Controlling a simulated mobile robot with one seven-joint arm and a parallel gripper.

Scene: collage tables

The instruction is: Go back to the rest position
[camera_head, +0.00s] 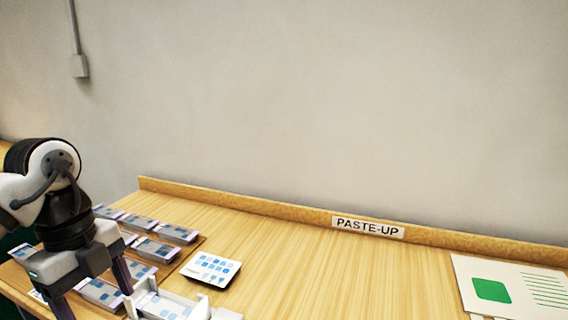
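My gripper (92,300) is at the lower left, pointing down over the table (330,275). Its two dark fingers stand apart, with a gap between them, so it looks open. One fingertip runs near or past the bottom edge of the picture. A flat pack with blue squares (100,293) shows behind and between the fingers; I see nothing clearly held. The rest position itself is not marked in the picture.
Several similar packs (175,232) lie around my gripper. A white card with blue squares (211,268) and a white holder (140,296) are to its right. A sheet with a green square (530,283) lies far right. A ledge labelled PASTE-UP (368,227) borders the wall. The table's middle is clear.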

